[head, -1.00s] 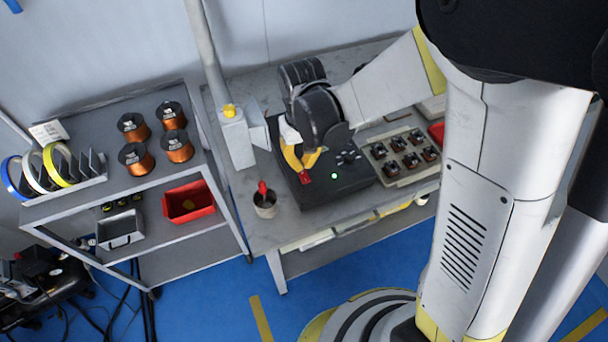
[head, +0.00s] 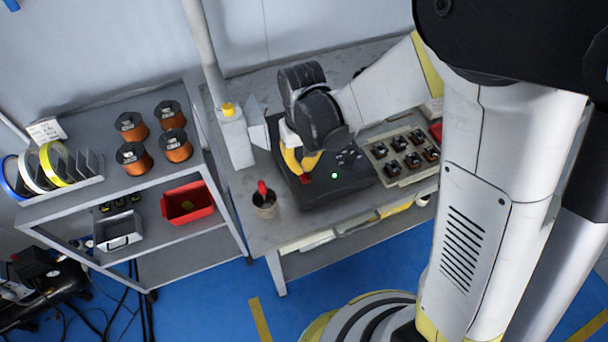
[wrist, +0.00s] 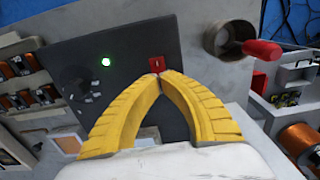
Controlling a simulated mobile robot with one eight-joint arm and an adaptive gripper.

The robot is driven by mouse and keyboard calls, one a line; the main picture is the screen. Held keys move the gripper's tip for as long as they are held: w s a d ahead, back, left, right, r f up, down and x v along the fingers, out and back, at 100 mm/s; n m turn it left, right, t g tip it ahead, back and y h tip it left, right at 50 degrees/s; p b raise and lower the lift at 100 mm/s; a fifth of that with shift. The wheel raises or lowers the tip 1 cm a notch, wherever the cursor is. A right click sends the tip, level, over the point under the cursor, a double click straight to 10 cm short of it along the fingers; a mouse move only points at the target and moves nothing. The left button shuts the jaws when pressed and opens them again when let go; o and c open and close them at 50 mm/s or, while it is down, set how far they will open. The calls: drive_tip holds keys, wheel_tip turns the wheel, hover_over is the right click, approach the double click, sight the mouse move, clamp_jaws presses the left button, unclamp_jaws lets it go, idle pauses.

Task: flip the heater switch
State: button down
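The heater switch (wrist: 156,64) appears to be the small red switch with a pale mark on the dark control box (wrist: 118,50). It also shows in the head view as a red spot (head: 306,179) at the near left corner of the box (head: 352,182). My gripper (wrist: 160,76) has curved yellow fingers whose tips meet, with nothing visible between them. The tips are right at the near edge of the switch in the wrist view; I cannot tell whether they touch it. In the head view my gripper (head: 302,171) is low over the box, just behind the switch.
A lit green lamp (head: 334,175) and a dark knob (wrist: 82,88) are on the box. A cup with a red-handled tool (head: 265,203) stands left of it. A tray of small parts (head: 402,155) lies to the right. A shelf with copper spools (head: 134,158) stands at left.

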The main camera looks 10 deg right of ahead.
sight(304, 172)
drive_tip(key=shift+f+b, duration=0.7)
drive_tip(key=shift+f, duration=0.2)
drive_tip(key=shift+r, duration=0.1)
drive_tip(key=shift+r+p, duration=2.55)
drive_tip(key=shift+r, duration=0.9)
drive_tip(key=shift+d+r, duration=0.2)
drive_tip(key=shift+r, duration=0.15)
drive_tip(key=s+d+r+m+t+b, duration=0.1)
drive_tip(key=s+d+r+m+t, duration=0.2)
drive_tip(key=s+d+r+t, duration=0.4)
drive_tip(key=shift+s+d+r+b, duration=0.4)
drive_tip(key=shift+s+d+r, duration=1.5)
drive_tip(key=shift+d+r, duration=1.15)
